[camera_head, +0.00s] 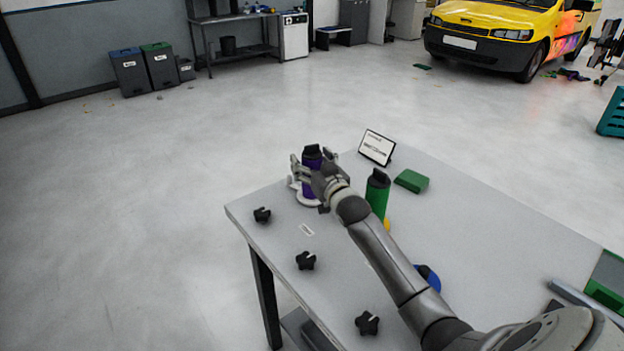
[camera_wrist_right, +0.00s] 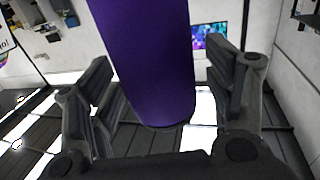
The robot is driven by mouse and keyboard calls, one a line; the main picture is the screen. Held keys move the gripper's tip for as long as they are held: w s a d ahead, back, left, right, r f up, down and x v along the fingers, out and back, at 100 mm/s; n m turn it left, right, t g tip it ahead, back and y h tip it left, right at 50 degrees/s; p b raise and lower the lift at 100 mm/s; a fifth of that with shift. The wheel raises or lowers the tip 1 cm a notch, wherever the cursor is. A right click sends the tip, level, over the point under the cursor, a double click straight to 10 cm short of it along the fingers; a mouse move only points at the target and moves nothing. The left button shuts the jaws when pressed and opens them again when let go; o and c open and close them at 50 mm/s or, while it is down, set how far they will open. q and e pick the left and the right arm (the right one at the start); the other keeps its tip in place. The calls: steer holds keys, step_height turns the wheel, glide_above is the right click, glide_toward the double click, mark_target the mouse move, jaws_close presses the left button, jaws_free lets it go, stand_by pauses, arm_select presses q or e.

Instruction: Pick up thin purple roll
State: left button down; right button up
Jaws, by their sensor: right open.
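The thin purple roll (camera_head: 310,184) stands upright at the far left corner of the table, with a black top and a white ring-like piece around its base. In the right wrist view the purple roll (camera_wrist_right: 146,60) fills the middle, between the two fingers. My right gripper (camera_head: 312,178) is at the roll with its fingers open on either side of it. The wrist view shows the open right gripper (camera_wrist_right: 163,95) with a visible gap between the roll and the right finger. My left gripper is not in view.
A green roll (camera_head: 377,195) stands beside my right arm on the grey table (camera_head: 470,232). Behind it are a green block (camera_head: 411,181) and a small sign (camera_head: 377,148). Black holders (camera_head: 306,261) line the left edge. A blue item (camera_head: 429,277) is partly hidden by my arm.

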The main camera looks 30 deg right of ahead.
steer(key=shift+r, duration=0.1)
steer(key=c, duration=1.2)
